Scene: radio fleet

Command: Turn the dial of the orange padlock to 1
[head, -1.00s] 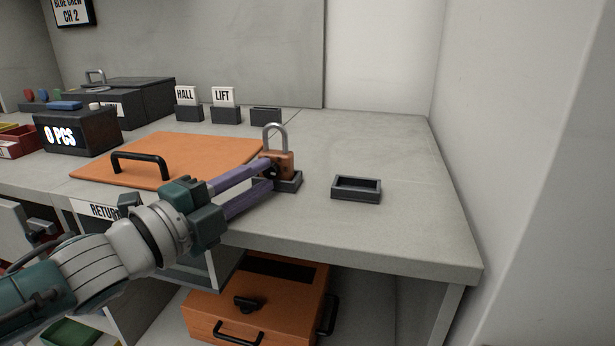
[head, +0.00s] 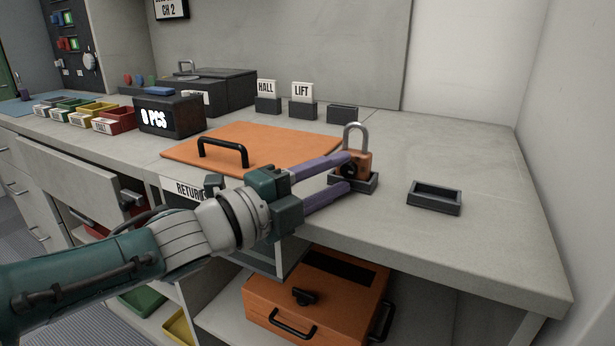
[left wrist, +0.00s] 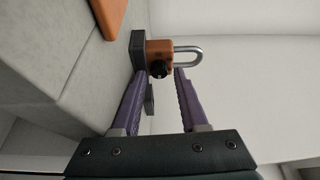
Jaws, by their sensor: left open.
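The orange padlock (head: 358,162) stands upright in a small dark grey holder (head: 366,187) on the bench, its grey shackle up. Its black dial (head: 351,171) faces my left gripper (head: 348,172). In the left wrist view, the padlock (left wrist: 160,48) appears sideways, with its dial (left wrist: 158,69) near the tips of my left gripper (left wrist: 159,77). The gripper's purple fingers are open, one on each side of the dial, with visible gaps. The dial's numbers are too small to read. My right gripper is not in view.
An empty dark holder (head: 434,199) stands right of the padlock. An orange panel (head: 260,143) with a black handle lies to its left. HALL and LIFT signs stand behind. An orange case (head: 316,300) sits below.

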